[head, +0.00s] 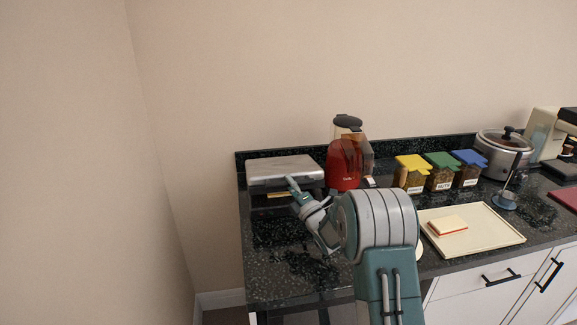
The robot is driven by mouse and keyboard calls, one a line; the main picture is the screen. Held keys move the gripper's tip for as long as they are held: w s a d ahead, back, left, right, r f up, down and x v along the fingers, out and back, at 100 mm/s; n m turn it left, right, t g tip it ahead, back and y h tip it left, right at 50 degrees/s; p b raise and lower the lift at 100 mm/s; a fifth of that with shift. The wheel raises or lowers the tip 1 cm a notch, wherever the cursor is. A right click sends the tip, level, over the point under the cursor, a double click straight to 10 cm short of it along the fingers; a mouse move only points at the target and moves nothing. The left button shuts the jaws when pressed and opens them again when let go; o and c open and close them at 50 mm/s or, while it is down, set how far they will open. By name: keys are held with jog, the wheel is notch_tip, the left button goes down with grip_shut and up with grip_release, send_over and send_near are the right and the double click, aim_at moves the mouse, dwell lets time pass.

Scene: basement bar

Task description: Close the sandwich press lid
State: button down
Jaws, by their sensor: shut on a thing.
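The sandwich press (284,170) stands on the dark counter at its left end. Its silver lid lies about level over the dark lower part. A narrow yellowish strip (276,195) shows below the lid's front edge; I cannot tell what it is. My gripper (292,184) is at the front edge of the lid, right of its middle, and is shut on the lid. The fingertips are small in the view, and my arm hides the counter in front and to the right of the press.
Further right are lidded spice boxes (411,175), a cream tray (488,232) with a sandwich-like block (447,225), and a slow cooker (502,155). The counter in front of the press is clear.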

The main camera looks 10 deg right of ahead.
jog(key=shift+s+f, duration=0.15)
jog(key=shift+f, duration=0.7)
jog(key=shift+s+f, duration=0.15)
jog(key=shift+f, duration=0.65)
jog(key=c, duration=0.6)
grip_release()
jog(key=shift+r, duration=0.1)
jog(key=s+d, duration=0.1)
jog(key=s, duration=0.3)
jog(key=s+d, duration=0.2)
jog(key=s, duration=0.2)
jog(key=s+d, duration=0.2)
jog(key=s, duration=0.2)
jog(key=shift+d+f, duration=0.15)
jog(key=shift+f, duration=0.2)
